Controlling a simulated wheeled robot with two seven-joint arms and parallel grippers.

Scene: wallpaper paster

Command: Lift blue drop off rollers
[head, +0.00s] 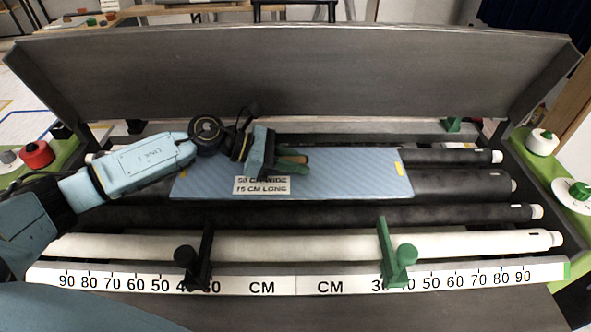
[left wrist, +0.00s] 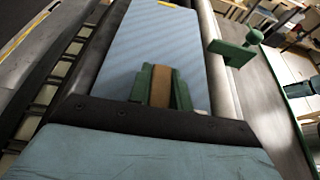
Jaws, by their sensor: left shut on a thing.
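The blue drop (head: 355,172) is a flat light-blue panel lying over the dark rollers, with a label reading 50 cm wide, 15 cm long and small yellow marks at its ends. It also shows in the left wrist view (left wrist: 165,50). My left gripper (head: 293,160) is over its middle, with green fingers shut on a brown handle (left wrist: 161,85) on the blue drop. Whether the panel touches the rollers or is slightly above them I cannot tell. The dark rollers (head: 470,185) run left to right beneath it. My right gripper is not in view.
A white roller (head: 310,244) and a centimetre scale (head: 320,284) lie in front. A black guide (head: 198,260) and a green guide (head: 398,262) stand on the scale. A tall dark panel (head: 300,75) rises behind. Green side plates with knobs flank the machine.

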